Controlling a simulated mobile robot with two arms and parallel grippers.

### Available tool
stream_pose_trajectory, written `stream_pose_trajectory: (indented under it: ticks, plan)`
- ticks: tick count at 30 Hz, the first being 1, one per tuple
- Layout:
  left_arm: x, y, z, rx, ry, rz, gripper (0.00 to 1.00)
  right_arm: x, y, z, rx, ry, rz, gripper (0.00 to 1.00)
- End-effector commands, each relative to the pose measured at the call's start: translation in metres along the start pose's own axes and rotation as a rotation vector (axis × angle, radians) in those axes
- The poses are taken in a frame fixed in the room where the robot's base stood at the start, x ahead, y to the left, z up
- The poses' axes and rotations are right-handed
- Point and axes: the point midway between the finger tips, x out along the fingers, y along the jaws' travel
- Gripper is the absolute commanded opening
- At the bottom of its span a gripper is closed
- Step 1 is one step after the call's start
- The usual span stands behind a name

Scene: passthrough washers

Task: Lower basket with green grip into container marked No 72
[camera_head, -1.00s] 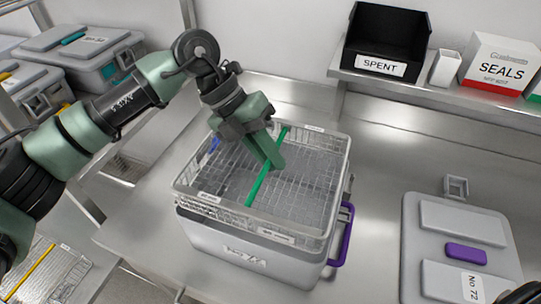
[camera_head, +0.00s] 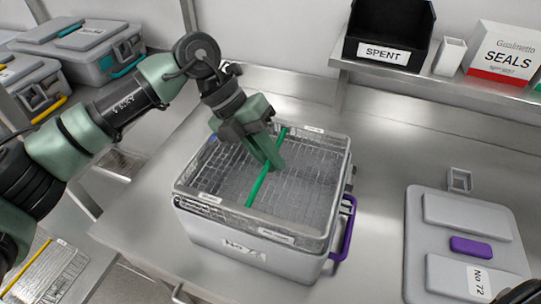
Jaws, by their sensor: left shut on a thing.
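The wire basket (camera_head: 222,180) has a bright green grip bar (camera_head: 258,185) across its middle. My left gripper (camera_head: 272,162) is shut on the bar near its upper middle. The basket is level and sits mostly inside the open grey container (camera_head: 200,228), with its rim close to the container's rim. I cannot tell whether it touches the bottom. The container has a purple handle (camera_head: 348,228) on its right side and a front label that is hard to read. A grey lid (camera_head: 465,215) marked No 72, with a purple grip, lies to the right. My right gripper is not seen.
A shelf (camera_head: 440,85) at the back holds a black SPENT bin (camera_head: 390,30), a small white cup (camera_head: 449,57) and a SEALS box (camera_head: 503,52). Other grey containers (camera_head: 105,50) stand at left. The steel bench (camera_head: 375,165) is clear between container and lid.

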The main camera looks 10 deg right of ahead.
Motion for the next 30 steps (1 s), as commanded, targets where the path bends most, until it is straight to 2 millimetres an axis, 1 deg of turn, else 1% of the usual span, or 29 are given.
stream_pose_trajectory:
  ticks: [30]
  plan:
    - [0.026,0.017,0.0,0.0,-0.002,-0.002,0.0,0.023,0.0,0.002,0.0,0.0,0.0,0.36]
